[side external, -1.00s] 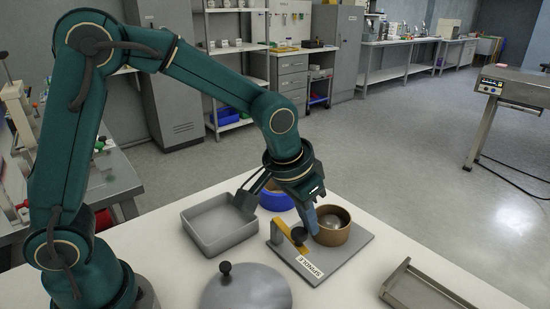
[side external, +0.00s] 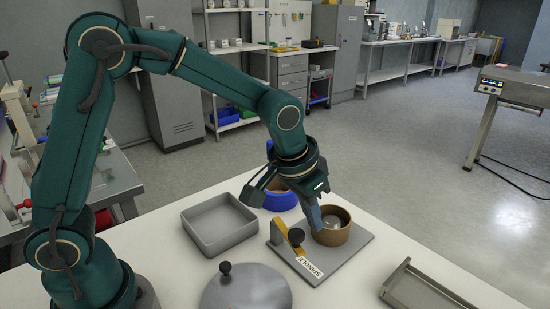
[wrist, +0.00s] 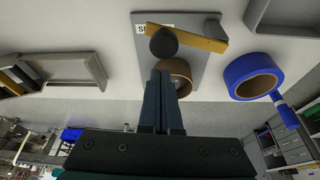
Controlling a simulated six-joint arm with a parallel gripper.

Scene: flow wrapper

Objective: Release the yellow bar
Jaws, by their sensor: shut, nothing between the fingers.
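The yellow bar (side external: 279,234) lies on the grey plate labelled "SPINDLE" (side external: 343,260), with a black knob (side external: 296,237) on it. In the wrist view the yellow bar (wrist: 205,41) runs sideways past the black knob (wrist: 163,43). A brown roll (side external: 333,236) stands on the plate beside the bar, with something shiny inside its opening. My gripper (side external: 316,227) points down at the roll's near left side, apart from the bar. In the wrist view my gripper (wrist: 164,76) has its fingers together and empty, and they hide part of the brown roll (wrist: 182,80).
A blue roll (side external: 282,203) stands behind the plate, partly hidden by my gripper. A grey tray (side external: 212,247) lies to the left, a round grey lid (side external: 245,292) in front, and another tray (side external: 428,297) at the front right. White table shows between them.

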